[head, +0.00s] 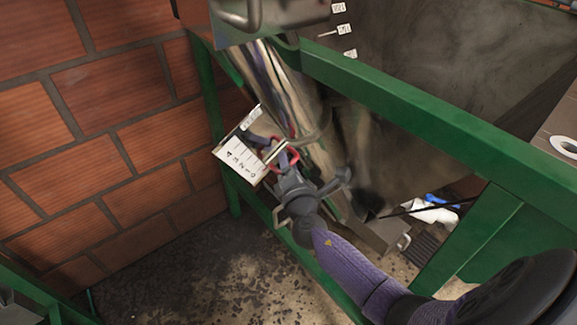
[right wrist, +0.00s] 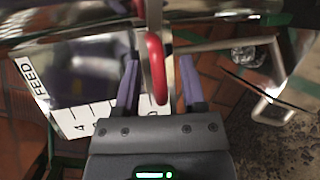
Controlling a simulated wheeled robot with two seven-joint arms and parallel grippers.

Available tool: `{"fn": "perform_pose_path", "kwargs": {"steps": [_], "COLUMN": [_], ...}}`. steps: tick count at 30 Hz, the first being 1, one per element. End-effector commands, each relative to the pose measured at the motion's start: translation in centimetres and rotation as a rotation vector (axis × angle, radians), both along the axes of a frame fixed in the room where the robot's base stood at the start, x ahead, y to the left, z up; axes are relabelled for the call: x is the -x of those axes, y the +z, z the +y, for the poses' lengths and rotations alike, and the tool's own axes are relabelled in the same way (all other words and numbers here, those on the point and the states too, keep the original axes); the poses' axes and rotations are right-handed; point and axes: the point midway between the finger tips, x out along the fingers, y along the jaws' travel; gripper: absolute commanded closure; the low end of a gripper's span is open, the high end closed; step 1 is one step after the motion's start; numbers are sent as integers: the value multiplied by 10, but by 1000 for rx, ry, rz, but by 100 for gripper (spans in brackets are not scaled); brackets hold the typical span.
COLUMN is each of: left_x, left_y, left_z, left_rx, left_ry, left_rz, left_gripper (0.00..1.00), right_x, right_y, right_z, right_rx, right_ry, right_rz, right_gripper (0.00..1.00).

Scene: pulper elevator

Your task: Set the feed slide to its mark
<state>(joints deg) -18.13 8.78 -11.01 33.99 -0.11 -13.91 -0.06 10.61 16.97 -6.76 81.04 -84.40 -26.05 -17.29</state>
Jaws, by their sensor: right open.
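The feed scale (head: 240,165) is a white label with ticks and numbers on a metal plate beside the slanted metal chute. In the right wrist view the label reads FEED (right wrist: 38,82), and part of its scale is hidden behind my gripper. A red loop-shaped handle (right wrist: 156,68) shows there too. My right gripper (head: 273,149) is at the scale, with its purple fingers open. In the right wrist view the red handle lies between the two fingers (right wrist: 158,75), with gaps visible on both sides. The slide's exact reading cannot be told. My left gripper is not in view.
The shiny chute (head: 279,85) slants down beside my gripper. A green frame rail (head: 420,110) crosses above my right arm. A brick wall (head: 90,130) stands at left. A white and blue object (head: 437,212) lies beyond the frame. Rough floor (head: 230,280) is open below.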

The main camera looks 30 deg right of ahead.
Motion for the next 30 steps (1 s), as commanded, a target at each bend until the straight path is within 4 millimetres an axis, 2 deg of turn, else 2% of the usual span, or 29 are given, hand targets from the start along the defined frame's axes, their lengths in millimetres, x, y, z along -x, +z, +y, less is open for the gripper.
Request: {"fn": "perform_pose_path", "kwargs": {"steps": [8,15,16,30], "left_x": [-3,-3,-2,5], "left_y": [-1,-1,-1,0], "left_z": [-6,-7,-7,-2], "left_rx": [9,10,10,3], "left_ry": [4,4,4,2], "left_rz": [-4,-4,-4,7], "left_gripper": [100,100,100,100], "right_x": [-2,-2,-2,-2], "right_y": [0,0,0,0], "right_z": [-1,-1,-1,-1], "right_rx": [-1,-1,-1,-1], "right_ry": [0,0,0,-1], "right_rz": [0,0,0,0], "right_gripper": [47,96,100,100]}}
